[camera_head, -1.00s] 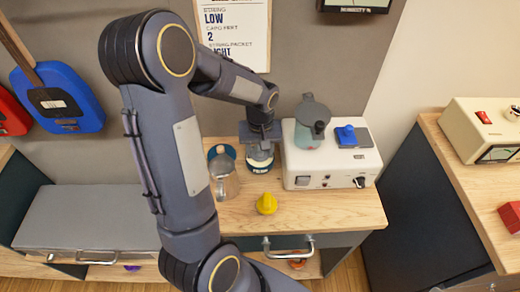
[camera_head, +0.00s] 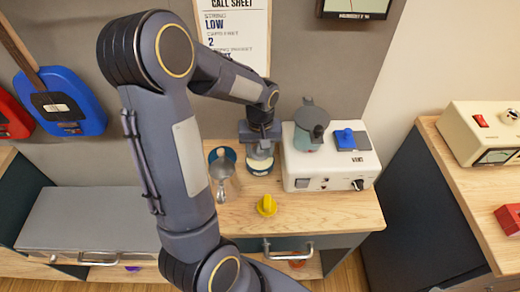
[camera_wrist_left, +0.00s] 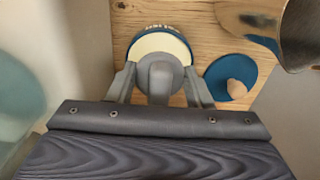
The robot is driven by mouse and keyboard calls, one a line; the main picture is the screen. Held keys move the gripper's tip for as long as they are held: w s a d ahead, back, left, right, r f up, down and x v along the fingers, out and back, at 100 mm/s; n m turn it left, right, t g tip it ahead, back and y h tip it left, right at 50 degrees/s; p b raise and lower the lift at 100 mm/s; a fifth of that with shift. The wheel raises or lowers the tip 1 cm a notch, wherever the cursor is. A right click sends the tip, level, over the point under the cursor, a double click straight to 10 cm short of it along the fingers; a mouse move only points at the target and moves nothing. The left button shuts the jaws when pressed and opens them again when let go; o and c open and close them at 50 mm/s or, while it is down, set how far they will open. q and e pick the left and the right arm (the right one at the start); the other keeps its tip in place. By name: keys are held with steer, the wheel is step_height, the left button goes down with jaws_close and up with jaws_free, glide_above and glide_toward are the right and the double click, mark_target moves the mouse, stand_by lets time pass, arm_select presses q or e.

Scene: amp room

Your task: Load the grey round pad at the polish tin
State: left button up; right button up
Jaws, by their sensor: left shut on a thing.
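My left gripper (camera_head: 260,148) points down over the polish tin (camera_head: 261,168) on the wooden bench top. In the left wrist view its fingers (camera_wrist_left: 160,90) are shut on the grey round pad (camera_wrist_left: 160,77). The pad overlaps the cream polish in the open blue tin (camera_wrist_left: 160,33) there. I cannot tell whether the pad touches the polish. A blue disc with a wooden knob (camera_wrist_left: 231,75) lies beside the tin and also shows in the head view (camera_head: 229,155). My right gripper is not in view.
A shiny metallic vessel (camera_wrist_left: 300,35) stands close to the disc. A white box (camera_head: 330,170) with a grey-green pot (camera_head: 310,125) and a blue block (camera_head: 350,138) is just right of the tin. A yellow knob-like piece (camera_head: 267,205) sits near the front edge.

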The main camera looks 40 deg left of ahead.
arm_select(q)
steer(key=shift+r+p, duration=1.8)
steer(key=shift+r, duration=0.8)
